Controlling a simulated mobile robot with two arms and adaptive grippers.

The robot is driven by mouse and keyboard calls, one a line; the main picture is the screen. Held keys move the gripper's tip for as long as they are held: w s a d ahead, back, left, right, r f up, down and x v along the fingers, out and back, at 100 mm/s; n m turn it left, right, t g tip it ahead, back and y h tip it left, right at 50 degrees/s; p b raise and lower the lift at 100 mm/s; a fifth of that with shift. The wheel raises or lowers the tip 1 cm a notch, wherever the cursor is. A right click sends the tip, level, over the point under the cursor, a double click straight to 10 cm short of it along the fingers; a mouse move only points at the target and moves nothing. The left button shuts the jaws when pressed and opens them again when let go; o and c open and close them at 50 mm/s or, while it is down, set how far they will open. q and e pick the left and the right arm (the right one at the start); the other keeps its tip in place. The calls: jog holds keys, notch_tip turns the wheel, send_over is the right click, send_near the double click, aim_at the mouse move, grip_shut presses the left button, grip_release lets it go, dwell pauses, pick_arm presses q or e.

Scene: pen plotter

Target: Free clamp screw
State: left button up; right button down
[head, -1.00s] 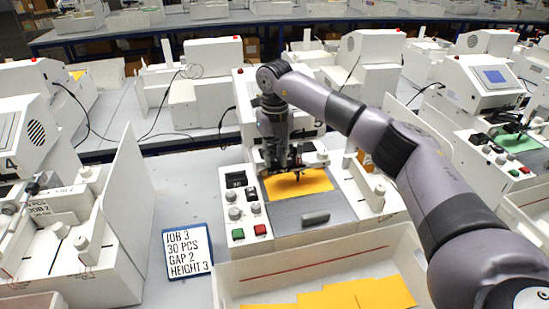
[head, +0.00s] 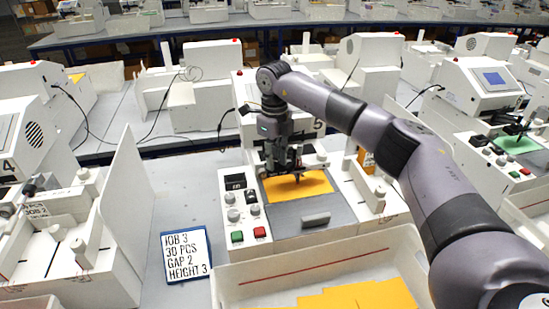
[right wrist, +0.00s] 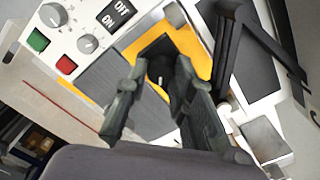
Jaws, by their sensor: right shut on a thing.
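My right gripper (head: 279,160) is over the plotter's pen carriage, above the yellow sheet (head: 312,184). In the right wrist view my right gripper (right wrist: 158,78) has its two dark fingers on either side of a small dark part, which I take to be the clamp screw (right wrist: 160,70). The fingers hide much of it. A black pen (head: 297,178) stands over the sheet beside the gripper.
The control panel (head: 243,208) with knobs and green and red buttons is left of the sheet. A white bin (head: 300,272) with yellow sheets is in front. A tall white panel (head: 127,195) separates the stations.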

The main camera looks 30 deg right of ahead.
dwell(0.3)
jog(key=c, duration=1.4)
grip_release()
jog(key=shift+o, duration=0.2)
notch_tip(320, 180, up, 12)
jog(key=shift+f, duration=0.1)
